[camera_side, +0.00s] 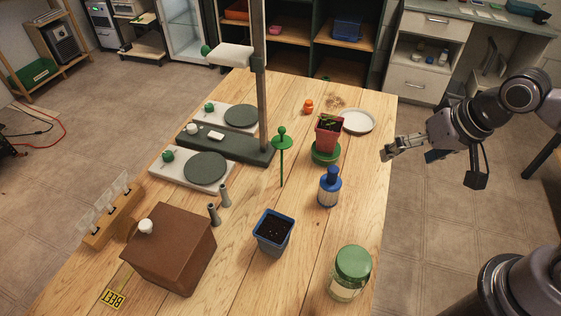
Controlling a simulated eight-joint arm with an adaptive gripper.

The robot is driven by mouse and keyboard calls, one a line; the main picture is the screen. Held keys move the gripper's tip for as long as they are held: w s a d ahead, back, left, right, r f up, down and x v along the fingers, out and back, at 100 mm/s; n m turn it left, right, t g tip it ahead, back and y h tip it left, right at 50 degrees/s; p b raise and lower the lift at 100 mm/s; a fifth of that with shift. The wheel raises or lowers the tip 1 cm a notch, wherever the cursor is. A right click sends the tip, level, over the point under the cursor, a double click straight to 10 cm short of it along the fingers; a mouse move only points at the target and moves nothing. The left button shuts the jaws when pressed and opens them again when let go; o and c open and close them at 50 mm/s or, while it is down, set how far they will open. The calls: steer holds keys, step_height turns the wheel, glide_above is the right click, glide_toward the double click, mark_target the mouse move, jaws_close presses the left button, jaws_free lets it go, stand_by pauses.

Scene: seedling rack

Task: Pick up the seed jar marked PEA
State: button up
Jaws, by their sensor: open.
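A glass jar with a green lid (352,267) stands upright near the front right of the wooden table. A pale label shows low on its side, but I cannot read it. No marking that reads PEA is legible in this view. My gripper (383,154) is empty and open, off the right edge of the table. It is behind and to the right of the jar, well apart from it and touching nothing.
A blue-topped bottle (330,188), a blue soil pot (274,232) and a red seedling pot (328,133) stand on the table (312,226). A white saucer (359,122) lies near my gripper. A brown box (170,248), a yellow BEET tag (114,298) and a tall post stand (262,105) are leftward.

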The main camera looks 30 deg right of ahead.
steer(key=s+a+f+m+g, duration=0.1)
steer(key=s+a+m+g, duration=0.15)
steer(key=a, duration=0.35)
steer(key=s+a+m+g, duration=0.1)
steer(key=s+a+m, duration=0.1)
steer(key=a+m, duration=0.25)
steer(key=m+g+h, duration=0.1)
steer(key=m+g, duration=0.1)
steer(key=m, duration=0.2)
glide_above(349, 271)
steer(key=w+d, duration=0.1)
steer(key=d, duration=0.1)
steer(key=shift+w+d+f, duration=0.15)
steer(key=shift+d+f, duration=0.05)
steer(key=shift+f, duration=0.3)
steer(key=shift+a+f, duration=0.15)
steer(key=shift+f, duration=2.55)
steer(key=shift+a+f, duration=0.1)
steer(key=shift+f, duration=2.6)
steer(key=c, duration=1.5)
